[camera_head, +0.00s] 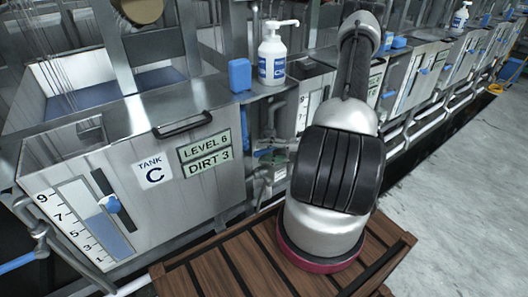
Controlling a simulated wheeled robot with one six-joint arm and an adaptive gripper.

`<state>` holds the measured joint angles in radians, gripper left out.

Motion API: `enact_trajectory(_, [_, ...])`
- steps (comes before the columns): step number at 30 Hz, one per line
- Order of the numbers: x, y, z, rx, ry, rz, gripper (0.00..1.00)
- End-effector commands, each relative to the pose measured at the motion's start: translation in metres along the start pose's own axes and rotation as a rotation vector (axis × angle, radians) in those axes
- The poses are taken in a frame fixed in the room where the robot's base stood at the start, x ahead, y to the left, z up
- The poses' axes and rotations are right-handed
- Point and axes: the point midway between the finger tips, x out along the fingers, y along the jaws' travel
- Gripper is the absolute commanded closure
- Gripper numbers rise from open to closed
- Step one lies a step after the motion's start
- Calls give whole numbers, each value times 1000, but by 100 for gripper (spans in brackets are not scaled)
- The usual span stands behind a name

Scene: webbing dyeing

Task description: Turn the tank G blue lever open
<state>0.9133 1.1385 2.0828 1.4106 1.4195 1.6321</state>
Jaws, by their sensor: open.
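No tank label reading G can be made out in the head view. The nearest tank (120,170) has a sign (154,172) reading "TANK C". My arm rises in front of the row and bends at the top. My gripper is not visible, so its place relative to any lever cannot be told.
A pump bottle (272,57) and a blue block (240,75) stand on the ledge behind. Pipes and valves (268,150) fill the gap beside tank C. A slatted wooden platform (215,268) lies below my arm. Grey floor (465,190) on the right is clear.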

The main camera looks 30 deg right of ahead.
Motion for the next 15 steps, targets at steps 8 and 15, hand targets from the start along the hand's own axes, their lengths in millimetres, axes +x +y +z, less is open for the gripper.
enact_trajectory(8, [7,0,0,-1,0,0,59])
enact_trajectory(15, [7,0,0,-1,0,0,88])
